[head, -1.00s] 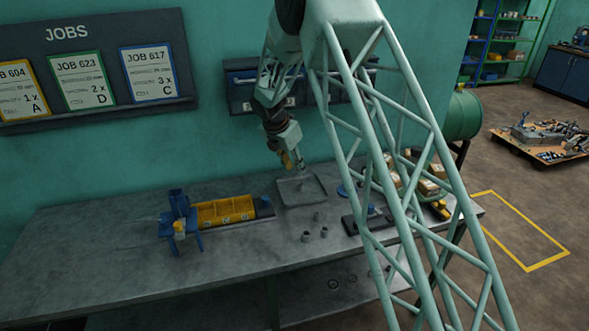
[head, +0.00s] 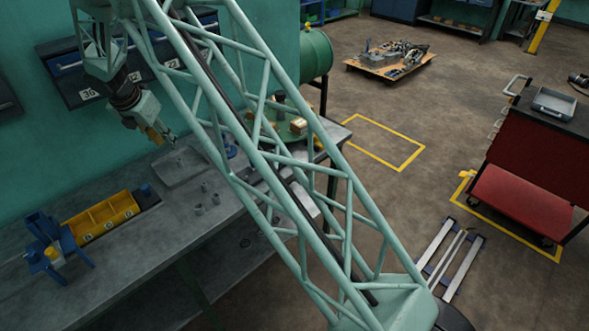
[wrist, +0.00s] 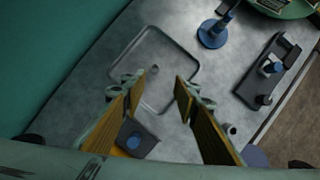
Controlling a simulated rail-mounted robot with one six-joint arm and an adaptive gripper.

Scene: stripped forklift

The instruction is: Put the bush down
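My gripper (head: 166,138) is above the back left part of a shallow grey tray (head: 168,181) on the workbench. In the wrist view my gripper (wrist: 161,79) has its two yellow-faced fingers spread apart, with nothing held between them. The tray (wrist: 187,55) lies below and beyond the fingertips. A small grey round piece (wrist: 154,97), which looks like a bush, stands in the tray, seen in the gap between the fingers and apart from both. Several other small grey cylindrical pieces (head: 200,209) stand on the bench in front of the tray.
A yellow bin row (head: 101,218) and a blue fixture (head: 45,232) stand left on the bench. A blue round-based stand (wrist: 212,34) and a dark block fixture (wrist: 268,70) are right of the tray. A shelf (head: 75,75) hangs on the wall behind.

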